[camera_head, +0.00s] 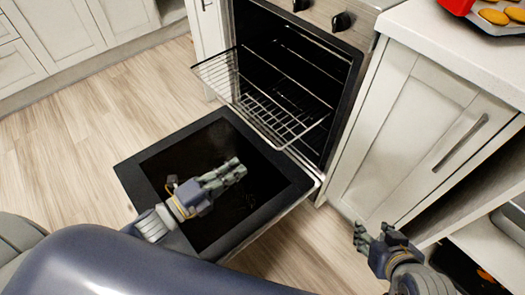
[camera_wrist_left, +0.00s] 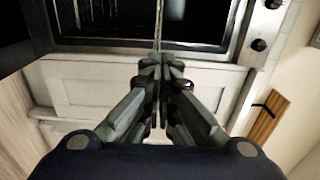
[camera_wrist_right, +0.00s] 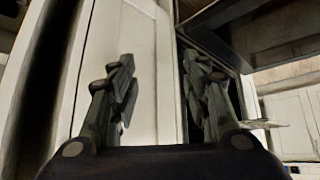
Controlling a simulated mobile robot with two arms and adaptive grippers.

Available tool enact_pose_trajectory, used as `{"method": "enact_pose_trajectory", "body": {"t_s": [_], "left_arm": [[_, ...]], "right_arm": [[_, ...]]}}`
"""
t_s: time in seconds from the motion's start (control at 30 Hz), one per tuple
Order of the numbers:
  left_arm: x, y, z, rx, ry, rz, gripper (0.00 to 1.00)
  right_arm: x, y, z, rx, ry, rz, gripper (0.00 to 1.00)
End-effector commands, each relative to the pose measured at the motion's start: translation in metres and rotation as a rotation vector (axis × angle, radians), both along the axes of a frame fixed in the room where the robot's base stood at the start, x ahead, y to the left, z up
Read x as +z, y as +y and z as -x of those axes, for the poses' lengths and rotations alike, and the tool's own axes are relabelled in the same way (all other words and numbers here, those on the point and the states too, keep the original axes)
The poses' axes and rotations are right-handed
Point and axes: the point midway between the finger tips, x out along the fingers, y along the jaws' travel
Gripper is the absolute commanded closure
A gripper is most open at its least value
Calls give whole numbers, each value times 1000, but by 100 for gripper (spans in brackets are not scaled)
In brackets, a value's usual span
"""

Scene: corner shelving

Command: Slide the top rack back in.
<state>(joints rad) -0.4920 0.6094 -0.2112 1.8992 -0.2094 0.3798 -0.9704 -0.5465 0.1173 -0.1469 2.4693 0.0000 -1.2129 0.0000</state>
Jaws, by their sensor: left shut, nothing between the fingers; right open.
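The wire top rack (camera_head: 262,108) sticks well out of the oven (camera_head: 290,70) in the head view, over the open oven door (camera_head: 138,180). My left gripper (camera_head: 238,168) is above the door's inner side, in front of the rack's outer edge and apparently apart from it. Its fingers are closed together and empty, which also shows in the left wrist view (camera_wrist_left: 160,68). My right gripper (camera_head: 362,238) is low in front of the cabinet right of the oven. Its fingers are spread and empty in the right wrist view (camera_wrist_right: 160,68).
A white cabinet (camera_head: 405,135) with a bar handle stands right of the oven. An open drawer or shelf is at the lower right. The wooden floor (camera_head: 70,140) is clear at the left.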

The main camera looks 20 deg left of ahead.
Motion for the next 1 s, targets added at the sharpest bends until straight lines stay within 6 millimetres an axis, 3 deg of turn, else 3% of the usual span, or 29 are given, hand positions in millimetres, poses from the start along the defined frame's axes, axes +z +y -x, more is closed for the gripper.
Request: {"method": "enact_pose_trajectory", "body": {"t_s": [0.5, 0.73, 1.0], "left_arm": [[-1, -45, -67, 1, -1, 1, 100], [-1, -53, -79, 1, 1, 1, 100], [-1, -54, -80, 1, 2, 0, 100]], "right_arm": [[50, 23, -59, 26, -360, -81, 56], [66, 28, -69, 32, -445, -102, 56], [69, 28, -70, 33, -459, -104, 56]]}}
